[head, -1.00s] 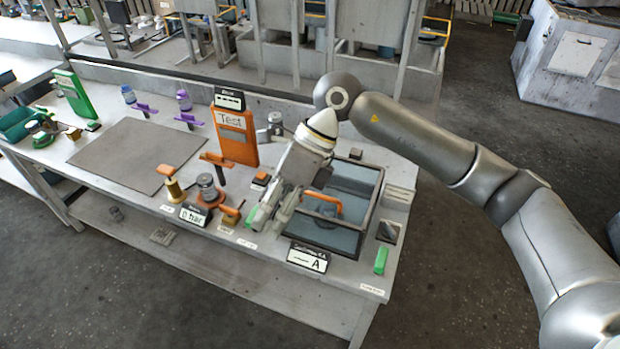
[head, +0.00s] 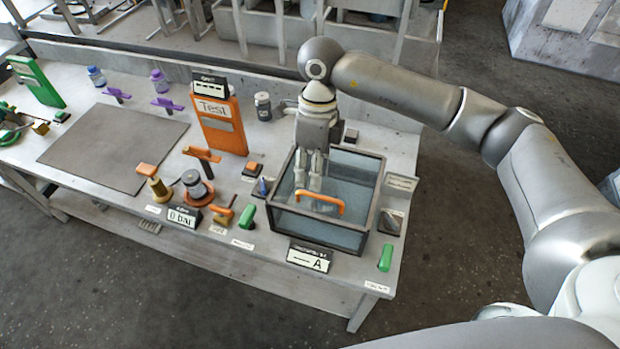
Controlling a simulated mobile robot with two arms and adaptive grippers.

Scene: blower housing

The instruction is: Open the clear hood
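The clear hood (head: 352,172) is a dark-framed box with see-through panes at the right end of the bench. It looks shut. An orange bar handle (head: 332,203) sits across its top near the front. My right gripper (head: 310,187) points down over the hood, its fingertips just behind the left part of the handle. The two fingers look apart with nothing between them. I cannot tell whether they touch the handle. My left gripper is not in view.
An orange "Test" board (head: 219,120) and a grey jar (head: 263,106) stand left of and behind the hood. A sign marked A (head: 310,257) is in front; a green block (head: 386,258) is at front right. A grey mat (head: 112,148) lies clear at left.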

